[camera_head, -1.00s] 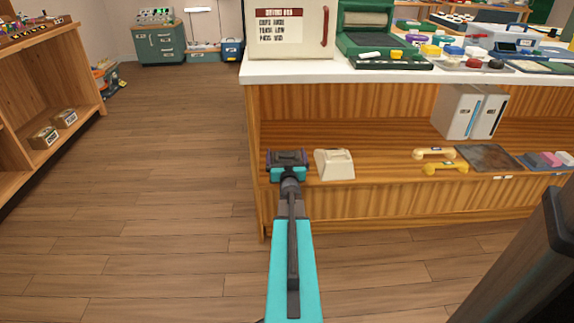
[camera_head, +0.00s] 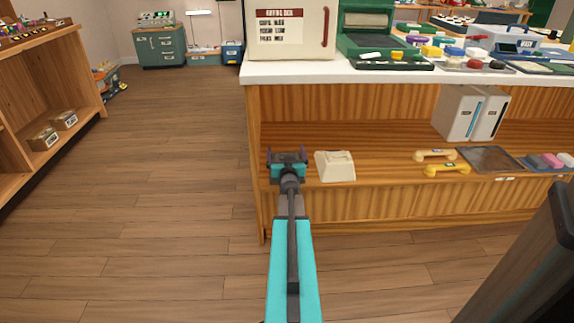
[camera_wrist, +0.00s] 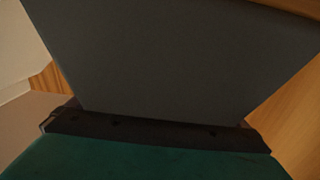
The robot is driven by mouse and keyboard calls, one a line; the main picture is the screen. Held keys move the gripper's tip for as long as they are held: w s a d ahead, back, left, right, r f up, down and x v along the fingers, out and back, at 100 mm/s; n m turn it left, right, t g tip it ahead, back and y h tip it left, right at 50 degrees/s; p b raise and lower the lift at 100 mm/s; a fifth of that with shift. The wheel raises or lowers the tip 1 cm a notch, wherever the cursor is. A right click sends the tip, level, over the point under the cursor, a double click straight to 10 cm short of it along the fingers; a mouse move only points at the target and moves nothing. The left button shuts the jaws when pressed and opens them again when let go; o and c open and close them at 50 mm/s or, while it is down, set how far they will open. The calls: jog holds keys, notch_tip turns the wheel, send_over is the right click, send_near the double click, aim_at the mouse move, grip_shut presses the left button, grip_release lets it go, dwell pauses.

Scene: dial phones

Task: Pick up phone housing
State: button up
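The cream phone housing (camera_head: 335,166) stands on the wooden shelf under the white counter, near the shelf's left end. My gripper (camera_head: 287,153) is just left of it in the head view, with a small gap between them in the picture. Its two dark fingers look spread apart, and I see nothing held between them. In the wrist view a large dark grey surface fills most of the picture, and I cannot tell what it is. I cannot pick out the housing there.
The white counter (camera_head: 400,74) overhangs the shelf and carries a green machine (camera_head: 381,40). The wooden floor (camera_head: 150,200) at left is clear.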

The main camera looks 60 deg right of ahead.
jog(key=c, duration=1.3)
jog(key=shift+r, duration=0.1)
notch_tip(320, 180, up, 10)
jog(key=p, duration=0.4)
